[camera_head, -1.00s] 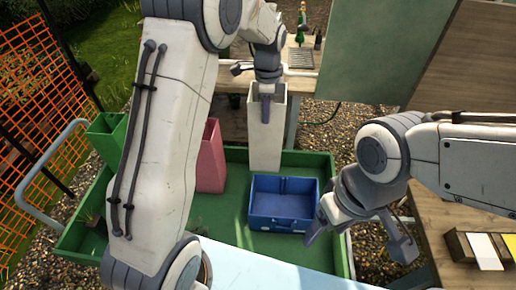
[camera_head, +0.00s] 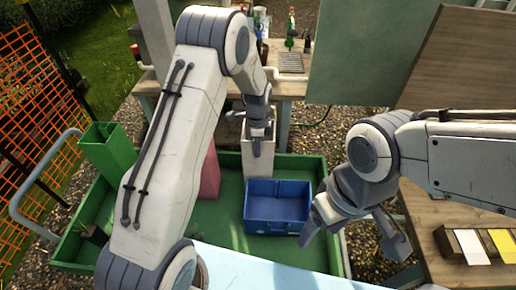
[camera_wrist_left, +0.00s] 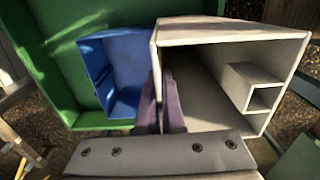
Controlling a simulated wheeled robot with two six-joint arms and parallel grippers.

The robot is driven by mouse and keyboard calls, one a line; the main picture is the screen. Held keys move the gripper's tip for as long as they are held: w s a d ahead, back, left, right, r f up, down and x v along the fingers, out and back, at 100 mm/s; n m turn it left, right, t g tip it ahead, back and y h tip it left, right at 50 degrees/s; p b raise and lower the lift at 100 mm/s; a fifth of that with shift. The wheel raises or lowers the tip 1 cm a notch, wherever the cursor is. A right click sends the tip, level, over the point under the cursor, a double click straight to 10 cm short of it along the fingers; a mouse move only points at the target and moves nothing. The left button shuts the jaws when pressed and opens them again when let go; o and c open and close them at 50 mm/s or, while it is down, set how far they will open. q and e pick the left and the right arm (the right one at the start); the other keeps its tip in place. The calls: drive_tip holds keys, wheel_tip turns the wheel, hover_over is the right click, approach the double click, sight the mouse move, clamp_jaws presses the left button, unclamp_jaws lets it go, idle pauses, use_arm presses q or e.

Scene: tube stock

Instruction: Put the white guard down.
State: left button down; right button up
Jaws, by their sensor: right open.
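The white guard (camera_head: 261,165) is a tall, square, open-topped tube, upright at the back of the green tray (camera_head: 228,225). My left gripper (camera_head: 257,146) is at its top edge. In the left wrist view my left gripper (camera_wrist_left: 161,108) has one finger on each side of the guard's wall and looks shut on it. The guard (camera_wrist_left: 215,75) shows its open mouth there, with a small square channel inside. Whether its base rests on the tray floor I cannot tell. My right gripper (camera_head: 352,238) is open and empty, right of the blue crate.
The blue crate (camera_head: 277,222) sits in the tray just in front of the guard. A pink guard (camera_head: 210,175) stands left of it, partly behind my left arm. A green guard (camera_head: 108,150) stands at the tray's left. A wooden bench (camera_head: 455,220) is at right.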

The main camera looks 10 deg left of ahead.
use_arm(q)
drive_tip(key=shift+f, duration=0.1)
drive_tip(key=shift+f, duration=0.15)
drive_tip(key=c, duration=1)
unclamp_jaws()
drive_tip(key=shift+c, duration=0.2)
drive_tip(key=shift+r, duration=0.2)
wheel_tip(320, 180, up, 12)
drive_tip(key=shift+f+b, duration=0.1)
drive_tip(key=shift+b, duration=0.85)
drive_tip(key=s+d+r+n, duration=0.2)
drive_tip(key=s+d+r, duration=0.2)
drive_tip(key=s+d, duration=0.25)
drive_tip(key=s+d+r+n, duration=0.1)
drive_tip(key=s+d+n, duration=0.1)
drive_tip(key=s, duration=1.1)
drive_tip(key=s+d+n+h, duration=0.1)
drive_tip(key=s+n, duration=0.3)
drive_tip(key=s, duration=0.8)
drive_tip(key=shift+s+d+r+n, duration=0.3)
drive_tip(key=shift+s+d+r, duration=0.05)
drive_tip(key=shift+s+d, duration=0.05)
